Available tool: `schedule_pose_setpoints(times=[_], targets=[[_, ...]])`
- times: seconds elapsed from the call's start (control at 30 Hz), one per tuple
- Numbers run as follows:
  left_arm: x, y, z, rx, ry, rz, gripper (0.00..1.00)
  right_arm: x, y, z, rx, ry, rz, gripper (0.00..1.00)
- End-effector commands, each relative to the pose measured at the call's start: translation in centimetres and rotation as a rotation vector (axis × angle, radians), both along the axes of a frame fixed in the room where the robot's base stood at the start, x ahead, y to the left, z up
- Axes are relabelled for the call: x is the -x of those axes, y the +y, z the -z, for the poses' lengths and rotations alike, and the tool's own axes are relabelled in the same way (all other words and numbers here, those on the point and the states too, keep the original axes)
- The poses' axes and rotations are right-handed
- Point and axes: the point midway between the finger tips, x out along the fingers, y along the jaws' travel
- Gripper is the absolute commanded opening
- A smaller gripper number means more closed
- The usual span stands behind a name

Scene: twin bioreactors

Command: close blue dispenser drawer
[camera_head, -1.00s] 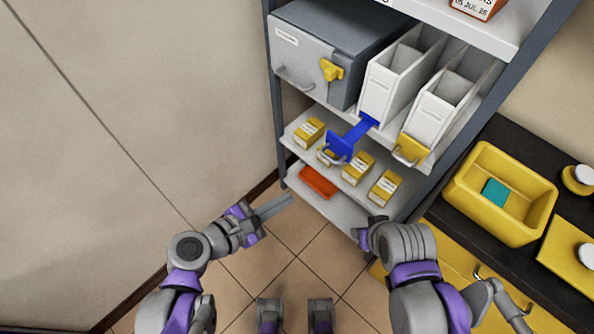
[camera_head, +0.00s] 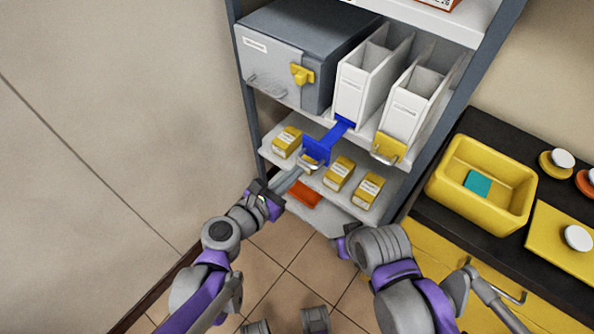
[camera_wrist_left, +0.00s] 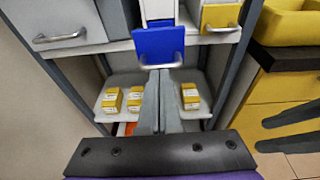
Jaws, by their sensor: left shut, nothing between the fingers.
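The blue dispenser drawer (camera_head: 317,150) sticks out from below the left white dispenser (camera_head: 359,92) and has a pale handle on its front. It also shows in the left wrist view (camera_wrist_left: 158,44), upright and facing the camera. My left gripper (camera_head: 296,172) is shut and empty, with its fingertips just in front of and below the drawer front. In the left wrist view the fingertips (camera_wrist_left: 159,74) are close to the handle; I cannot tell whether they touch it. My right gripper (camera_head: 345,240) is low at the right, away from the shelf; its fingers do not show clearly.
The yellow drawer (camera_head: 389,148) sits under the right white dispenser. Several yellow boxes (camera_head: 339,174) stand on the shelf below, with an orange tray (camera_head: 305,194) lower down. A grey cabinet (camera_head: 270,75) stands left. A yellow bin (camera_head: 480,205) sits on the dark counter.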

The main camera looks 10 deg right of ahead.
Motion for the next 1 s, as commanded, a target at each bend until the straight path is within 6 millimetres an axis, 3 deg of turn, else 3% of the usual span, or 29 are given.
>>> schedule_pose_setpoints(times=[0.17, 0.63, 1.0], targets=[[-0.9, -1.1, 0.3, -0.001, -0.001, 0.000, 0.00, 0.0, 0.0, 0.1, 0.000, 0.000, 0.000, 0.45], [-1.5, -1.8, 0.4, 0.000, 0.000, 0.002, 0.00, 0.0, 0.0, 0.3, 0.000, 0.001, 0.000, 0.45], [-7.3, -9.2, 0.5, -0.002, -0.001, 0.002, 0.00, 0.1, 0.0, 1.9, 0.000, 0.006, 0.000, 0.45]])
